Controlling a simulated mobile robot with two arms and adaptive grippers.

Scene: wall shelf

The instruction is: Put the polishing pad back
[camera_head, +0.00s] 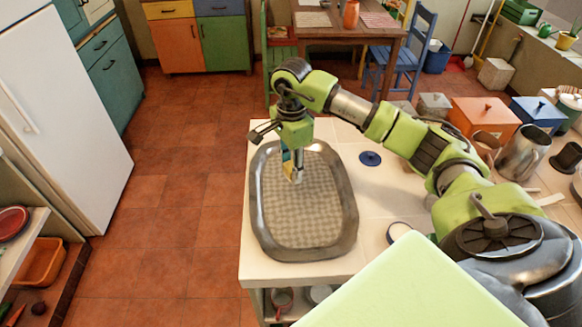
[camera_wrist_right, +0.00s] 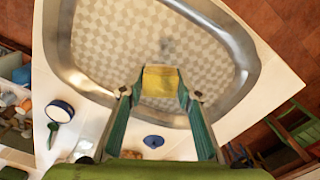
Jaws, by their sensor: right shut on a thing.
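The polishing pad, a small yellow block (camera_wrist_right: 160,82), is held between the fingertips of my right gripper (camera_wrist_right: 162,92). In the head view my right gripper (camera_head: 295,172) points down over the left part of a grey metal tray (camera_head: 348,225) with a checkered bottom. A bit of yellow and blue shows at its fingers there. The pad is over the tray in both views; I cannot tell whether it touches the bottom. The tray rim also shows in the right wrist view (camera_wrist_right: 228,45). My left gripper is not in view.
The tray lies on a white counter (camera_head: 345,262) near its left edge. A dark blue disc (camera_head: 370,158) and a blue-rimmed round thing (camera_head: 398,231) lie right of it. An orange box (camera_head: 484,117), a blue box (camera_head: 537,113) and a metal jug (camera_head: 520,155) stand farther right.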

